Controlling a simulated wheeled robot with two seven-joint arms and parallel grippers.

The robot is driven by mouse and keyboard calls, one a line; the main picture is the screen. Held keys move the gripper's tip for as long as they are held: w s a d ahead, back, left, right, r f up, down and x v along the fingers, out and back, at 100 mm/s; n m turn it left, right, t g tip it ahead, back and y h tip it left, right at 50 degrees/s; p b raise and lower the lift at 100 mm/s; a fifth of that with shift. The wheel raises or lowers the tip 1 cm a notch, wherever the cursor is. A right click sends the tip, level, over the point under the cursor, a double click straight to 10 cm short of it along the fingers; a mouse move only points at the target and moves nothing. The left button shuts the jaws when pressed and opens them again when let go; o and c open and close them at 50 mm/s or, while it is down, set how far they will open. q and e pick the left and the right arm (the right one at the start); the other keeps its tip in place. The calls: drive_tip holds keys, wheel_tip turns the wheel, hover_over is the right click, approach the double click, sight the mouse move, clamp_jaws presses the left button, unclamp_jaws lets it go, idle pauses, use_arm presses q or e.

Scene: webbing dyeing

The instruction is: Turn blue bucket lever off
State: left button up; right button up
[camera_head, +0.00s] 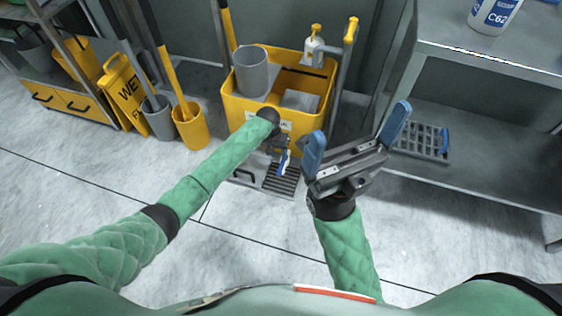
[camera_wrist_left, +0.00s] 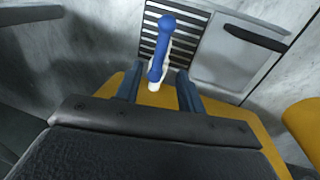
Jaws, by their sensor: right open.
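The blue lever (camera_wrist_left: 162,45) with a white base is at the front of the yellow bucket (camera_head: 240,112), above a slatted drain grate (camera_head: 281,180). In the head view the lever (camera_head: 284,162) shows just below my left gripper (camera_head: 279,147). In the left wrist view my left gripper (camera_wrist_left: 159,92) is open, with one finger on each side of the lever's lower part. Whether a finger touches it I cannot tell. My right gripper (camera_head: 357,133) is open and empty, to the right of the bucket's front.
The bucket holds a grey cylinder (camera_head: 254,72) and a spray bottle (camera_head: 314,46). A yellow wet floor sign (camera_head: 125,92) and a small yellow bucket (camera_head: 190,126) stand at left. A metal shelf (camera_head: 480,155) stands at right. The floor in front is clear.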

sight(282, 163)
use_arm(q)
drive_tip(key=f, duration=0.2)
drive_tip(key=d+f+b, duration=0.1)
drive_tip(key=f, duration=0.2)
drive_tip(key=shift+s+f+b, duration=0.2)
drive_tip(key=shift+f+b, duration=0.1)
drive_tip(key=shift+f, duration=0.05)
clamp_jaws()
